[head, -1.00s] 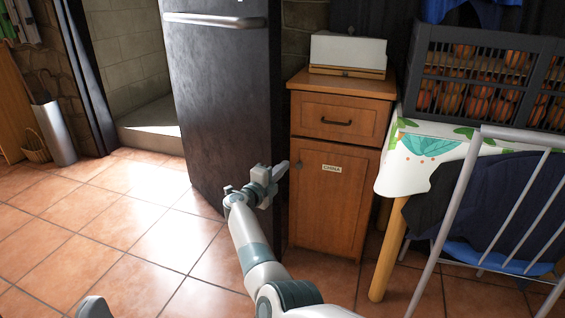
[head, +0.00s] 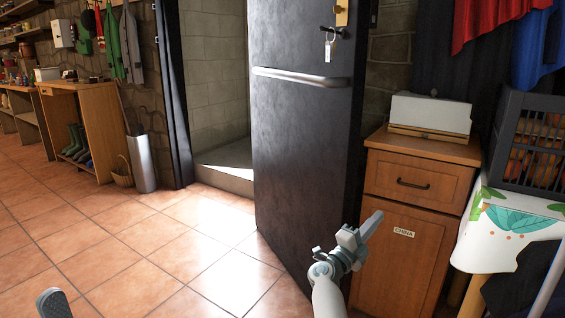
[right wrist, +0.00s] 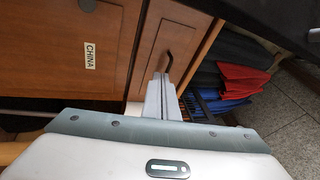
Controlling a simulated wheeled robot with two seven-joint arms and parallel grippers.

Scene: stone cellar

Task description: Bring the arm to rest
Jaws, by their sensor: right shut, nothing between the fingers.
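My right arm reaches up from the bottom of the head view. Its gripper (head: 368,229) is shut and empty, in front of the wooden cabinet labelled CHINA (head: 396,262). In the right wrist view the closed fingers (right wrist: 163,92) point toward the cabinet's drawer front and dark handle (right wrist: 169,62). I cannot tell whether they touch it. A small grey rounded part of mine (head: 53,303) shows at the lower left of the head view. My left gripper does not show.
A dark door (head: 305,130) with a long handle and hanging keys stands open left of the cabinet. A table with a leaf-patterned cloth (head: 500,246) and a dark crate (head: 530,140) are at the right. The tiled floor (head: 130,235) at left is clear.

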